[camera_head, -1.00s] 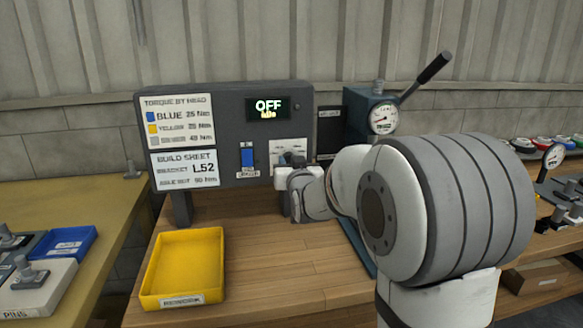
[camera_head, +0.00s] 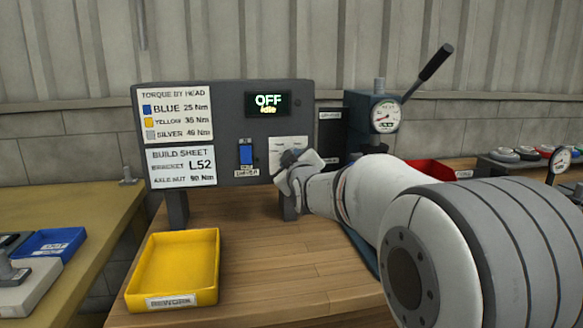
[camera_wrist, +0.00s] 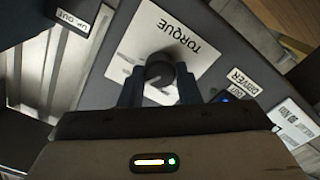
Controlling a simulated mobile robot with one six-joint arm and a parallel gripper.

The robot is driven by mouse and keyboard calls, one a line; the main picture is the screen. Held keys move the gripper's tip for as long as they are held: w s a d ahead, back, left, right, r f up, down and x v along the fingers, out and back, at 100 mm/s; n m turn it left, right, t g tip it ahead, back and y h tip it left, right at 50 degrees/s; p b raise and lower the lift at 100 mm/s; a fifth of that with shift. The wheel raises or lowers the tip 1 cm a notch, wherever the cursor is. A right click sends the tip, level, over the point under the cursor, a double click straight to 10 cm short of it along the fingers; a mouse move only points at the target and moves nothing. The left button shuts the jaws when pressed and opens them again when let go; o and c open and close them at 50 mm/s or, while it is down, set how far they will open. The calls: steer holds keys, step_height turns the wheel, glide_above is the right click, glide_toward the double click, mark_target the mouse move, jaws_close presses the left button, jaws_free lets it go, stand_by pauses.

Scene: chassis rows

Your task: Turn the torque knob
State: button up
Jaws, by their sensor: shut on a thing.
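The dark round torque knob (camera_wrist: 159,68) sits on a white plate lettered TORQUE, which appears rotated in the wrist view. My gripper (camera_wrist: 158,80) is shut on the knob, one finger on each side of it. In the head view my gripper (camera_head: 294,172) is at the lower right of the grey panel (camera_head: 225,105), tilted, and hides the knob and part of its white plate (camera_head: 288,145). The panel display (camera_head: 268,104) reads OFF and idle. The knob's pointer setting cannot be read.
A blue driver switch (camera_head: 246,153) is just left of the knob plate. A yellow rework tray (camera_head: 176,300) stands on the wooden bench (camera_head: 265,255). A press with a dial gauge (camera_head: 385,115) and a lever stands behind my arm. A red tray (camera_head: 440,170) is farther right.

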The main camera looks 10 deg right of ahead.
steer(key=shift+n, duration=0.3)
steer(key=o, duration=1)
steer(key=s, duration=0.7)
steer(key=shift+s, duration=0.4)
steer(key=shift+p, duration=0.35)
